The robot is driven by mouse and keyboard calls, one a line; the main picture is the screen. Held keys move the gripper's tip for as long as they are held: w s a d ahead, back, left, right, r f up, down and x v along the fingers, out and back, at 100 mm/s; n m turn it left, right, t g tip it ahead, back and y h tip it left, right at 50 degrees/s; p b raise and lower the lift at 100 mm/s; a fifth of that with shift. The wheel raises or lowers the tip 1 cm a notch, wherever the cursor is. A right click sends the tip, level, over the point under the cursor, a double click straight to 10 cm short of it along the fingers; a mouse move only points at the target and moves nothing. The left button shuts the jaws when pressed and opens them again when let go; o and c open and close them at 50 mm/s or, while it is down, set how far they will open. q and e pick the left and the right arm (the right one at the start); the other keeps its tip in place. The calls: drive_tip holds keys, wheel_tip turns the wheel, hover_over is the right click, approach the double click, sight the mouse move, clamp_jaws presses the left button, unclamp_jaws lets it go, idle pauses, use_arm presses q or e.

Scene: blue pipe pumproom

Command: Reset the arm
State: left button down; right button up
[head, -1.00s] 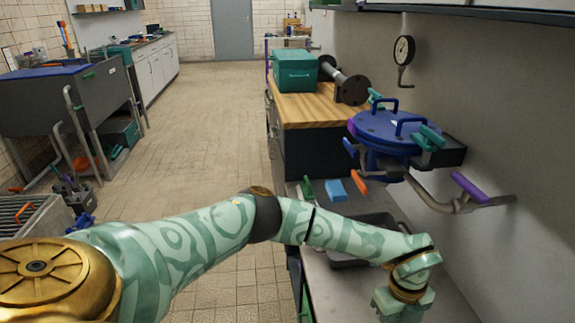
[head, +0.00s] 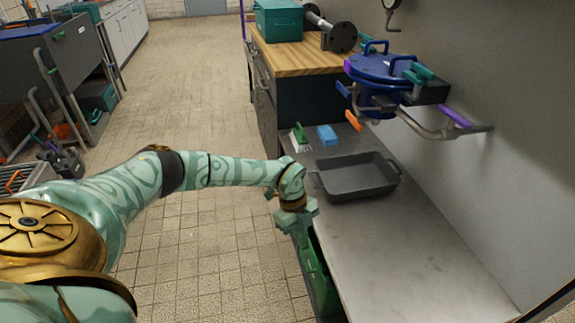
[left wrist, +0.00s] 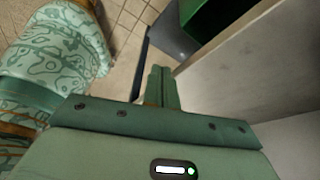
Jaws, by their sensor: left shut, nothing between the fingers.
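My left arm comes in from the left in the head view, patterned in pale and darker green. Its left gripper (head: 300,235) hangs pointing down at the left edge of the metal bench. In the left wrist view the fingers (left wrist: 160,78) are together, with nothing between them. The tiled floor and the bench edge lie beyond the fingertips. My right gripper does not show in either view.
A grey pan (head: 357,180) stands on the metal bench (head: 420,240). A blue sponge (head: 327,136) and a green-handled brush (head: 300,136) lie behind it. A blue lidded vessel (head: 385,72) and pipes are on the right wall. Green bins (head: 316,275) are under the bench; open floor lies left.

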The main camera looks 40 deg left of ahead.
use_arm(q)
drive_tip(key=shift+s+a+f, duration=0.35)
drive_tip(key=shift+s+a, duration=0.3)
drive_tip(key=shift+a, duration=0.2)
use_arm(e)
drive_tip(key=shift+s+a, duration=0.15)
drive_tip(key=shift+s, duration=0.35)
